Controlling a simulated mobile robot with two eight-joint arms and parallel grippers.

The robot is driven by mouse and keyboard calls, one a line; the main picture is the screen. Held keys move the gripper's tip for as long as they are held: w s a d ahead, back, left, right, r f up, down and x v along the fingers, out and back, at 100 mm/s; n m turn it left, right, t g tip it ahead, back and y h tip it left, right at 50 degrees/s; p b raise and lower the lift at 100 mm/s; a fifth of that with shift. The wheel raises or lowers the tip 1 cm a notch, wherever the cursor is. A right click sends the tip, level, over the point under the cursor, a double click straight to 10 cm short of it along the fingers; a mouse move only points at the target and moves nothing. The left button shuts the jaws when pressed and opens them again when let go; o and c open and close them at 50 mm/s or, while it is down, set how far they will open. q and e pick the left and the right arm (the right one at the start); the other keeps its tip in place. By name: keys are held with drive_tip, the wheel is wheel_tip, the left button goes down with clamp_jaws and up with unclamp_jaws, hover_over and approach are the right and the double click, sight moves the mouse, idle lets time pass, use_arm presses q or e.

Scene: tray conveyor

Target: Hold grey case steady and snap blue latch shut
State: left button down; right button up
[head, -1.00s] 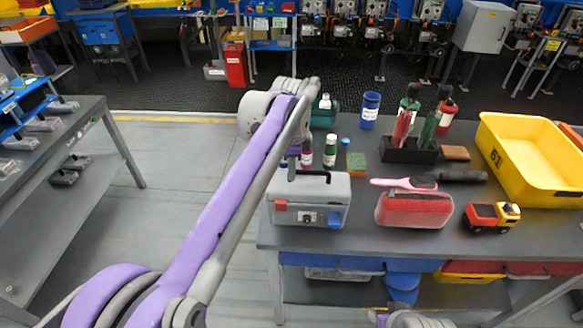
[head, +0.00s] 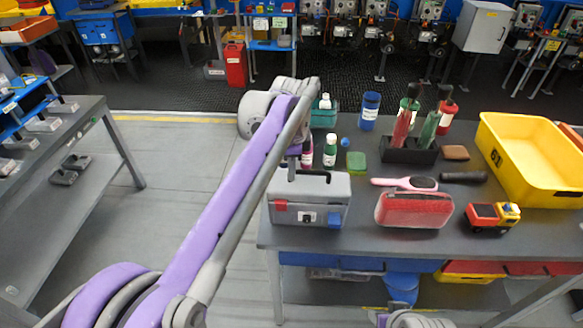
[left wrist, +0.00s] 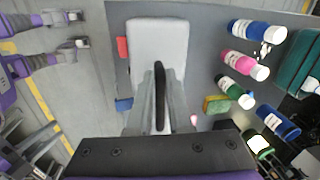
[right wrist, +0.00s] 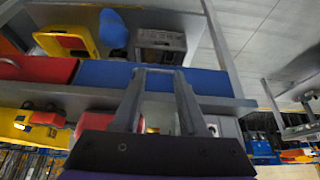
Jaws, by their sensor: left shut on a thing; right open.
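The grey case (head: 312,190) stands upright with its lid down near the table's left front. Its red latch (head: 281,205) is on the left of the front face; its blue latch (head: 334,219) sits lower, on the right. Both latches show in the left wrist view, red (left wrist: 122,47) and blue (left wrist: 124,104). My left gripper (head: 293,168) is shut on the case's black handle (left wrist: 159,90) from above. My right gripper (right wrist: 166,72) is open and empty in the right wrist view, low beside the table front and apart from the case.
A red pouch (head: 413,210), a pink brush (head: 405,184) and a toy truck (head: 491,216) are right of the case. Bottles, a green sponge (head: 356,162) and a dark holder (head: 409,151) stand behind. A yellow bin (head: 490,134) is at the right. Blue drawer fronts (right wrist: 155,78) lie beneath the tabletop.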

drive_tip(key=shift+w, duration=0.1)
drive_tip(key=c, duration=0.4)
drive_tip(key=shift+w+f+n, duration=0.1)
drive_tip(key=shift+w+n, duration=0.1)
drive_tip(key=shift+n, duration=0.7)
clamp_jaws()
drive_tip(key=w+a+r+n+t, duration=0.1)
drive_tip(key=w+a+n+t, duration=0.2)
drive_tip(key=n, duration=1.4)
drive_tip(key=w+a+r+n+t, duration=0.1)
drive_tip(key=w+a+n+t, duration=0.2)
drive_tip(key=n, duration=1.4)
drive_tip(key=shift+w+a+r+t, duration=0.35)
drive_tip(key=shift+w+a, duration=0.75)
drive_tip(key=shift+a, duration=1.1)
